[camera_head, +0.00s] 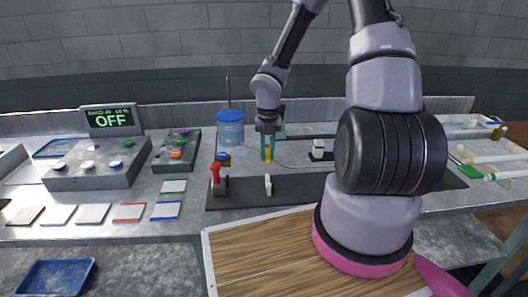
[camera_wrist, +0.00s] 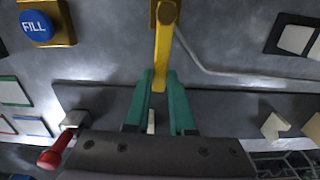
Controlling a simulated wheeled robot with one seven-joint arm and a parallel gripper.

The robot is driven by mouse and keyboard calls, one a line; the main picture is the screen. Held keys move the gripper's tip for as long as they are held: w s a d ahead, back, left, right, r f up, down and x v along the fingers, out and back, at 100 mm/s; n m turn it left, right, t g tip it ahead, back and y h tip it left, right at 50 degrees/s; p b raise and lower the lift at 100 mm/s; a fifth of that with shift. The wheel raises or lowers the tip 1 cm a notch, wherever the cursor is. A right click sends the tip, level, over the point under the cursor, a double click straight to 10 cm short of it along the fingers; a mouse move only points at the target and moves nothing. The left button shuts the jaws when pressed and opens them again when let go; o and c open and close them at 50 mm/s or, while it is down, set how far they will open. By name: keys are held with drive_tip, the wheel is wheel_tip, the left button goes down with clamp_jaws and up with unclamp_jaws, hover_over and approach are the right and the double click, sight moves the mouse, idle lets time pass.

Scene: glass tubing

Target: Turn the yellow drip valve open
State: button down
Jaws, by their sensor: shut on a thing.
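The yellow drip valve (camera_wrist: 164,40) shows in the wrist view as a yellow lever with a wider hub at the top edge. In the head view a small yellow part of the valve (camera_head: 267,157) shows below my fingers. My gripper (camera_wrist: 160,80), with teal fingers, is shut on the lower end of the yellow lever, one finger on each side. In the head view my gripper (camera_head: 267,148) points down over the bench. The lever points straight down in the wrist picture. The valve's outlet cannot be made out.
A blue FILL button (camera_wrist: 36,25) in a yellow housing is at upper left in the wrist view. A red-handled lever (camera_head: 215,174) and a white upright piece (camera_head: 268,184) stand on the dark strip. A blue container (camera_head: 230,130) is behind. A display (camera_head: 110,119) reads OFF.

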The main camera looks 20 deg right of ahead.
sight(269, 156)
drive_tip(key=shift+d+n, duration=0.2)
drive_tip(key=shift+n, duration=0.2)
drive_tip(key=c, duration=0.8)
unclamp_jaws()
drive_tip(key=shift+o, duration=0.2)
wheel_tip(269, 156, up, 11)
